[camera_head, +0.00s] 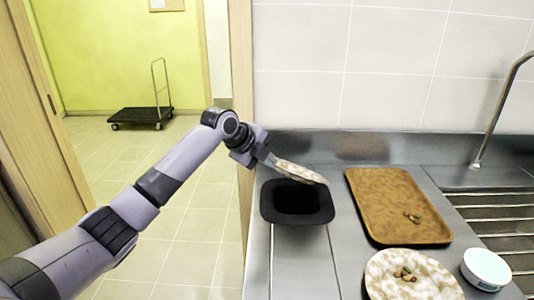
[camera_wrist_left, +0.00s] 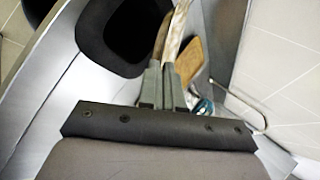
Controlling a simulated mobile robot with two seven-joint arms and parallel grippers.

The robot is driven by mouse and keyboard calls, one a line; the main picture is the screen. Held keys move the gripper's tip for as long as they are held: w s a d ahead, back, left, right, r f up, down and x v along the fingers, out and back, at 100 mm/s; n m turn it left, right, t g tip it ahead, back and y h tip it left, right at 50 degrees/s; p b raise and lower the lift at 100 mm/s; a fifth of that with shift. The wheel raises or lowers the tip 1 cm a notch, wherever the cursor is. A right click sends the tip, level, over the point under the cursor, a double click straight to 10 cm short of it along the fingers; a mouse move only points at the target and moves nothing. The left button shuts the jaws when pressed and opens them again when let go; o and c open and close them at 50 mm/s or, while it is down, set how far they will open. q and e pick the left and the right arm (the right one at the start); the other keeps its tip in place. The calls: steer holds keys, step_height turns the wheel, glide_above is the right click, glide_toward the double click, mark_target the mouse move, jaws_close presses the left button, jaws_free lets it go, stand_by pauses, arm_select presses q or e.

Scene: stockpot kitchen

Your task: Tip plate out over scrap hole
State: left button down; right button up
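A beige-and-white patterned plate (camera_head: 301,173) is held by its left edge in my left gripper (camera_head: 268,159). In the head view it is nearly edge-on, just above the back of the scrap hole, so its upper face is hard to see. In the left wrist view the fingers (camera_wrist_left: 166,86) are close together on the plate's edge (camera_wrist_left: 174,38). The scrap hole (camera_head: 297,216) is a dark opening with a wide black rim in the steel counter; it also shows in the left wrist view (camera_wrist_left: 95,40). I cannot tell whether scraps lie in it. My right gripper is not in view.
A brown tray (camera_head: 385,195) with a few scraps (camera_head: 412,217) lies right of the hole. A second patterned plate (camera_head: 385,283) with scraps and a white round tub (camera_head: 486,266) stand in front. A tap (camera_head: 487,140) and draining rack (camera_head: 495,222) are at right.

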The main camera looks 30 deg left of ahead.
arm_select(q)
steer(key=f+t+b, duration=0.1)
steer(key=f+b, duration=0.2)
steer(key=f+t+h+b, duration=0.1)
steer(key=f+t+b, duration=0.1)
steer(key=f+b, duration=0.1)
steer(key=s+f+t+b, duration=0.1)
steer(key=f+t+b, duration=0.1)
steer(key=f+b, duration=0.1)
steer(key=shift+a+f+h, duration=0.15)
steer(key=shift+h, duration=0.25)
steer(key=shift+f+b, duration=0.2)
steer(key=shift+b, duration=0.2)
steer(key=shift+f+t+b, duration=0.15)
steer(key=shift+t+b, duration=0.15)
steer(key=shift+b, duration=0.35)
steer(key=shift+s+a, duration=0.1)
steer(key=shift+s, duration=0.05)
